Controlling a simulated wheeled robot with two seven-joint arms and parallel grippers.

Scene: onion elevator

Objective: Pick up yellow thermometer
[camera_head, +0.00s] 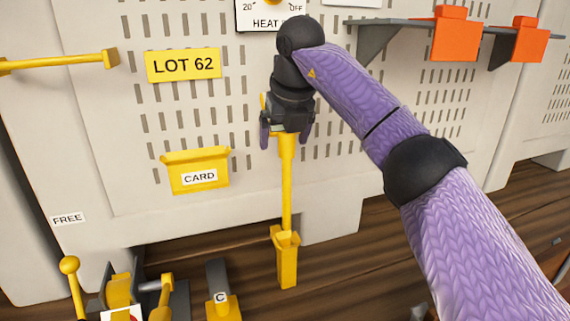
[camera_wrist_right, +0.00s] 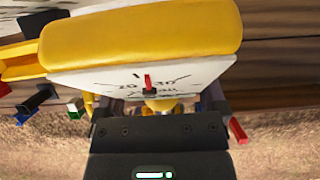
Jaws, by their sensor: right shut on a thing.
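The yellow thermometer (camera_head: 287,185) stands upright in front of the perforated panel, its long stem reaching down to a yellow sleeve (camera_head: 287,265). I cannot tell how deep the stem sits in it. My right gripper (camera_head: 286,138) is at the upper end of the thermometer, pointing down, shut on it. In the head view the gripper hides the thermometer's head. In the right wrist view the head shows large, with a yellow casing (camera_wrist_right: 150,35) and a white dial (camera_wrist_right: 100,82) with numbers and a red needle. My left gripper is not in view.
A yellow CARD holder (camera_head: 197,183) and a LOT 62 sign (camera_head: 183,65) are left of the gripper. A yellow bar (camera_head: 60,62) juts in at left. Orange blocks (camera_head: 455,35) sit on a grey shelf at upper right. Yellow-and-grey parts (camera_head: 120,290) crowd the lower left.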

